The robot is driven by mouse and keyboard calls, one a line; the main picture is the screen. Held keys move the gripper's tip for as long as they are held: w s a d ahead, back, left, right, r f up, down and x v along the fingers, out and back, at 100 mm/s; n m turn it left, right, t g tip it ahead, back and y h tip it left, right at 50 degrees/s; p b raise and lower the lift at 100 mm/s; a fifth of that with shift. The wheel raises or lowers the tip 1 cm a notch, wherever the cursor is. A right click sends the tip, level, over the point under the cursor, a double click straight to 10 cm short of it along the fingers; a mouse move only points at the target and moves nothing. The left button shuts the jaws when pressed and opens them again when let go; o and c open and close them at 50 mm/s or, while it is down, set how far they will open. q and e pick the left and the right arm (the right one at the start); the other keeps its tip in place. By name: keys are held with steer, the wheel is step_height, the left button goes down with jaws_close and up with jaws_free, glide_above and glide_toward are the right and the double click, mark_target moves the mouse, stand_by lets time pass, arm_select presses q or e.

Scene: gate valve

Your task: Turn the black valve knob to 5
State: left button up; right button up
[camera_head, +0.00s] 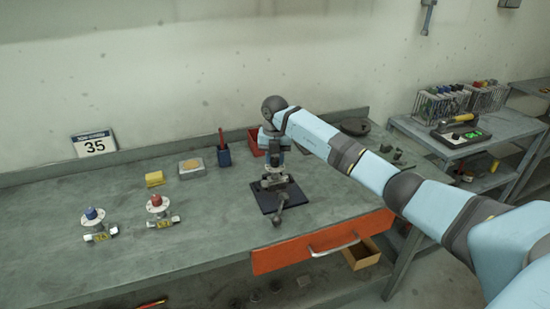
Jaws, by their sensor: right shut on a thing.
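A metal valve (277,183) stands on a black base plate (294,197) near the middle of the bench. A grey lever or pipe end points from it towards the front edge. My right gripper (274,163) comes down from above onto the top of the valve and is shut on the black valve knob. The fingers and wrist hide most of the knob, so its number marks and setting cannot be read. My left gripper is not in view.
A blue-knobbed valve (92,216) and a red-knobbed valve (157,203) stand on the left of the bench (200,235). An orange drawer (300,252) is at the front.

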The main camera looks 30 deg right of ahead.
steer(key=shift+n, duration=0.4)
steer(key=n, duration=0.5)
steer(key=shift+n+b, duration=0.35)
steer(key=shift+n, duration=0.05)
steer(key=n, duration=0.3)
steer(key=shift+n+b, duration=0.3)
steer(key=n, duration=0.3)
steer(key=shift+n+b, duration=0.3)
steer(key=shift+b, duration=0.05)
steer(key=n, duration=0.2)
steer(key=shift+n, duration=0.4)
steer(key=n+b, duration=0.1)
steer(key=n, duration=0.3)
steer(key=shift+n, duration=0.3)
steer(key=n+b, duration=0.1)
steer(key=n, duration=0.3)
steer(key=shift+n, duration=1.2)
